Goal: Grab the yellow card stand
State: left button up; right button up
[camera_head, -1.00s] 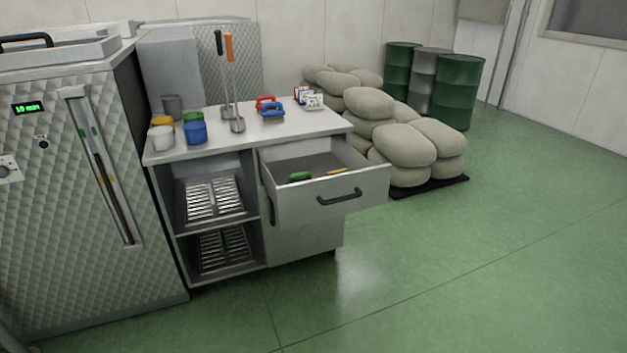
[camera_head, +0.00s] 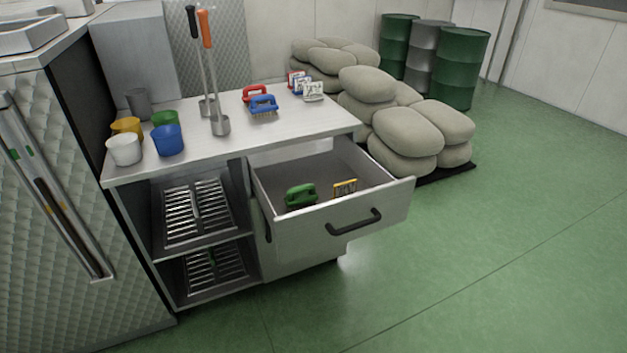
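A small yellow card stand (camera_head: 345,188) stands in the open drawer (camera_head: 318,229) of the metal cabinet, towards its front right. A green-handled brush (camera_head: 300,195) is in the same drawer to its left. The lower parts of both are hidden by the drawer front. On the counter's back right are similar card stands, a red one (camera_head: 297,79), a blue one (camera_head: 303,84) and a white one (camera_head: 313,91). Neither of my grippers is in view.
The counter (camera_head: 220,148) holds several cups at left, two long-handled ladles (camera_head: 208,75), and red (camera_head: 255,93) and blue (camera_head: 263,105) brushes. The drawer juts out with its black handle (camera_head: 354,222). Sacks (camera_head: 405,140) lie behind at right. The green floor (camera_head: 450,255) in front is clear.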

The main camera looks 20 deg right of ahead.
aim_at(343, 189)
jog(key=z, duration=0.25)
jog(key=i, duration=0.9)
jog(key=z, duration=0.65)
